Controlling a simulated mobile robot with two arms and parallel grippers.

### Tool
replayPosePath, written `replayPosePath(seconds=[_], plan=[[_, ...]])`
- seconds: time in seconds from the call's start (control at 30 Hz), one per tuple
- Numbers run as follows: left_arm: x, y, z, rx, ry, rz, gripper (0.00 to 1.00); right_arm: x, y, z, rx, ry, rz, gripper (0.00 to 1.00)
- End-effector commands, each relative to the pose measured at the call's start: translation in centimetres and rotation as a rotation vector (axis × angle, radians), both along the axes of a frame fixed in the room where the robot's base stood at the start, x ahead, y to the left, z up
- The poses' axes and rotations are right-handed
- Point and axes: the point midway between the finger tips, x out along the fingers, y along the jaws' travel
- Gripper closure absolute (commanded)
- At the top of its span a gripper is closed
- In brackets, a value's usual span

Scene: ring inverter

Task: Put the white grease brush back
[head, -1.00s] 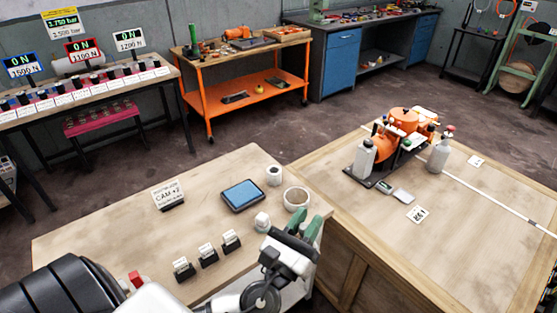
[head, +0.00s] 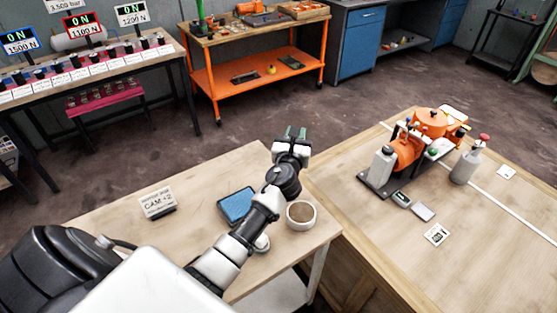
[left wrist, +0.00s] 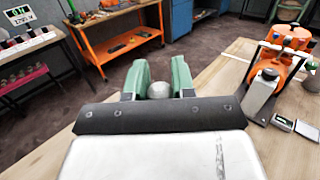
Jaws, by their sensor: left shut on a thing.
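My left gripper (head: 294,133) is raised past the far right edge of the near table, over the floor in the head view. In the left wrist view its green fingers (left wrist: 158,76) are shut on a pale thing with a rounded end (left wrist: 159,89), which fits the white grease brush. Its rest is hidden behind the gripper body. A white round pot (head: 301,214) with brown inside stands at the table's right edge, just right of my left forearm. My right gripper is not in view.
A blue-topped tray (head: 237,206) and a CAM +2 sign (head: 157,203) are on the near table (head: 120,245). A small white thing (head: 262,244) is partly hidden by my arm. On the right table stand an orange machine (head: 410,150) and a grey bottle (head: 466,166).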

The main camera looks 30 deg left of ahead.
Motion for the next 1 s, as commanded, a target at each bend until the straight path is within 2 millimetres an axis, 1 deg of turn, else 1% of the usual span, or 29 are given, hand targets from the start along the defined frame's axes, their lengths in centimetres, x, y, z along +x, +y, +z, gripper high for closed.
replayPosePath(seconds=[0.03, 0.1, 0.2, 0.3, 0.47, 0.53, 0.83, 1.0], plan=[[0.0, 1.3, -1.3, 0.003, -0.001, 0.002, 1.00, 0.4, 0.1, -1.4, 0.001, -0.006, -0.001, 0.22], [0.1, 2.7, -2.2, 0.002, -0.002, 0.001, 1.00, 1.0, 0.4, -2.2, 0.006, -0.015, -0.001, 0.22], [0.2, 4.4, -3.0, 0.001, -0.002, 0.000, 1.00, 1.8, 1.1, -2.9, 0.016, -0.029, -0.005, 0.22], [0.2, 5.4, -3.4, 0.003, -0.001, 0.000, 1.00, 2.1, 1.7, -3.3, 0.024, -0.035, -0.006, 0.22], [0.2, 5.8, -3.5, 0.001, -0.002, -0.001, 1.00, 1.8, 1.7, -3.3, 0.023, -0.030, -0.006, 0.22], [0.2, 5.8, -3.8, 0.001, -0.002, -0.001, 1.00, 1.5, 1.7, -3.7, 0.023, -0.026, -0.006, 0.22], [0.2, 5.7, -7.5, -0.001, -0.003, -0.001, 1.00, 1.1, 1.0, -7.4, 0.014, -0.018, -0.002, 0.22], [0.2, 5.7, -7.4, 0.000, -0.003, -0.001, 1.00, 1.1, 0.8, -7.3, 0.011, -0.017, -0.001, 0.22]])
